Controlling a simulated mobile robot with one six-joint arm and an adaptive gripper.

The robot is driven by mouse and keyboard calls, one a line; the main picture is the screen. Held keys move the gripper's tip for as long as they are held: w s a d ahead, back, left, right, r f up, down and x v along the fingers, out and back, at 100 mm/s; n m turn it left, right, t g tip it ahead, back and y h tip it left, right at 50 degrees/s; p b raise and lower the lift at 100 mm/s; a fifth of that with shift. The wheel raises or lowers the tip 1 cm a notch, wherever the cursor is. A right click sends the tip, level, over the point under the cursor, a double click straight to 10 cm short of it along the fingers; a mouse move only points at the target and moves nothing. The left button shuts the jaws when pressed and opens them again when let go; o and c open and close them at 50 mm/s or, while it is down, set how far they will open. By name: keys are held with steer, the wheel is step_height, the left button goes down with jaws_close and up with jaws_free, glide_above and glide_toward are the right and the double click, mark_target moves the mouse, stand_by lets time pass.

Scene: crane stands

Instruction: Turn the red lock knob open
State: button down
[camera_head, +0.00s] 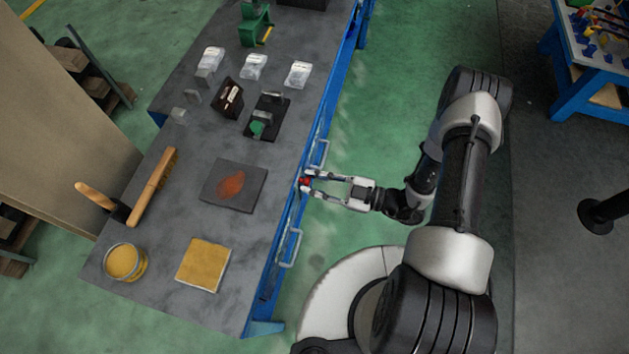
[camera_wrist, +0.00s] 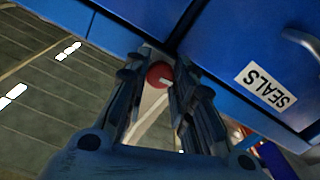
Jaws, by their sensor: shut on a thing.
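The red lock knob (camera_head: 305,182) is on the front side of the blue workbench, below the top's edge. In the wrist view the round red knob (camera_wrist: 159,75) shows between the fingertips, with a small pale mark on its face. My gripper (camera_head: 307,184) reaches in from the right, and its fingertips are at the knob. In the wrist view my gripper (camera_wrist: 160,78) has one finger on each side of the knob and is shut on it. The fingers hide part of the knob's sides.
The blue bench front has drawer handles (camera_head: 290,248) beside the knob; one drawer carries a "SEALS" label (camera_wrist: 265,86). On the grey top (camera_head: 215,225) lie a brush (camera_head: 152,187), a yellow pad (camera_head: 203,264) and a tin (camera_head: 125,262). Green floor (camera_head: 365,100) is clear behind my arm.

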steer(key=shift+m, duration=0.3)
stand_by(0.4)
steer(key=c, duration=1.3)
jaws_free()
steer(key=shift+c, duration=0.2)
steer(key=v, duration=1.2)
